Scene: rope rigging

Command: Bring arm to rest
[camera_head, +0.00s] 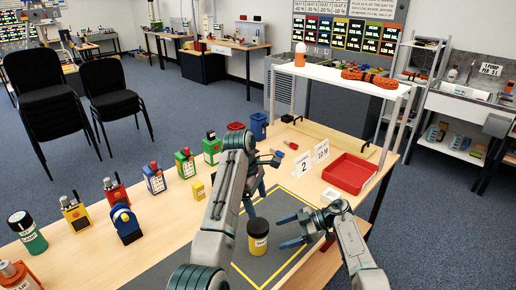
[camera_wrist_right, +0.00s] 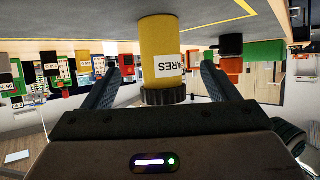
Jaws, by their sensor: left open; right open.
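My left gripper (camera_head: 264,180) is open and empty over the table, beyond the yellow jar. My right gripper (camera_head: 286,230) is open, with its blue fingers pointing left toward the jar. The yellow jar (camera_head: 258,240) with a black lid stands upright on the grey mat, just left of the right fingertips. In the right wrist view, which is upside down, the jar (camera_wrist_right: 162,50) with a white label shows between the two spread fingers. I see no finger clearly touching it.
A yellow-outlined grey mat (camera_head: 292,259) lies on the wooden table (camera_head: 165,225). Several coloured containers line the left side. A red tray (camera_head: 349,173) and number cards (camera_head: 311,162) stand at the right. A white shelf (camera_head: 345,77) holds an orange rope coil (camera_head: 370,79).

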